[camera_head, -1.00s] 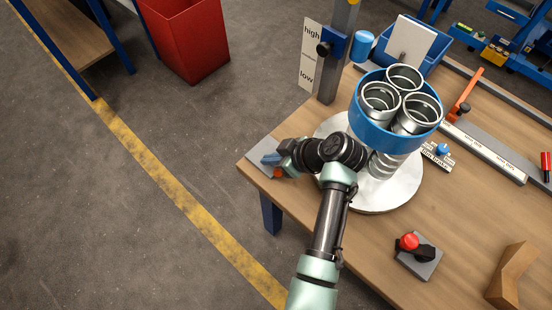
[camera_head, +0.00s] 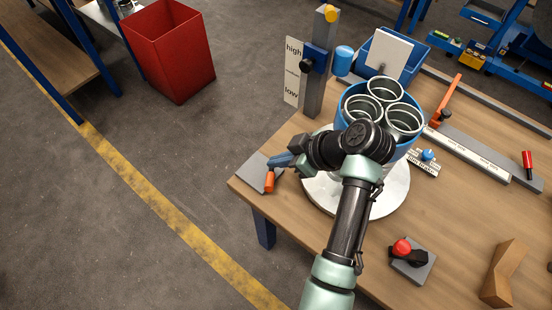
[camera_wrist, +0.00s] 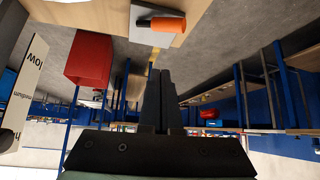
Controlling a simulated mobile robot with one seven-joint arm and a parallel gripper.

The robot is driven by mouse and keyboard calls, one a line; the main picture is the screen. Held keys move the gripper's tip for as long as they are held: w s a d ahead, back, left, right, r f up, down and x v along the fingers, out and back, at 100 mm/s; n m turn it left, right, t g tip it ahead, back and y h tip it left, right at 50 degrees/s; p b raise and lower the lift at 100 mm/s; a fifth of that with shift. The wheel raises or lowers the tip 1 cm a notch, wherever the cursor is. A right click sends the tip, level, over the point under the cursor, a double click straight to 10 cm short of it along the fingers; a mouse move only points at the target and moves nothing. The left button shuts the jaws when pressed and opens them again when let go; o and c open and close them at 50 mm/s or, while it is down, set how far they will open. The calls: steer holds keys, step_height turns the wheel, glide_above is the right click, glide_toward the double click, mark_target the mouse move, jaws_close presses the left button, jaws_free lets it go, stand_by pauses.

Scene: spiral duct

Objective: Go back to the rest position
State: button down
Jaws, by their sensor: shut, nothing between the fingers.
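My gripper (camera_head: 281,161) is at the left end of my arm, above the near-left corner of the wooden workbench (camera_head: 459,221). Its shut fingers (camera_wrist: 160,95) show in the wrist view with nothing between them. A grey plate with an orange-handled lever (camera_head: 269,181) lies on the bench corner close beside the gripper. In the wrist view this orange handle (camera_wrist: 162,23) is at the top, apart from the fingers. My arm covers part of the blue ring (camera_head: 411,148) that holds three metal duct pieces (camera_head: 402,119) on a round pale turntable (camera_head: 393,194).
A post with a high/low sign (camera_head: 292,72) stands behind the gripper. A red-button box (camera_head: 410,257) and an angled wooden block (camera_head: 503,273) sit at the front right. A red bin (camera_head: 171,55) stands on the floor.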

steer(key=w+r+m+t+h+p, duration=0.2)
steer(key=w+r+t, duration=0.15)
steer(key=r, duration=0.85)
steer(key=w+r+m+t+h+p, duration=0.1)
steer(key=w+r+m+t+p, duration=0.2)
steer(key=r, duration=0.9)
steer(key=w+r+m+t+h+p, duration=0.1)
steer(key=w+r+t+h+p, duration=0.3)
steer(key=r, duration=0.9)
steer(key=s+a+r+m+t+p, duration=0.1)
steer(key=s+r+t, duration=0.3)
steer(key=r, duration=0.6)
steer(key=s+a+r+m+t, duration=0.1)
steer(key=s+r+t, duration=0.3)
steer(key=s+r, duration=0.5)
steer(key=s+a+r+m+t+p, duration=0.1)
steer(key=s+r, duration=0.5)
steer(key=r, duration=0.7)
steer(key=a+m+t, duration=0.1)
steer(key=m+t, duration=0.1)
steer(key=t, duration=0.1)
steer(key=shift+s+r+p, duration=0.15)
steer(key=shift+s+p, duration=0.05)
steer(key=shift+p, duration=0.15)
steer(key=shift+t, duration=0.25)
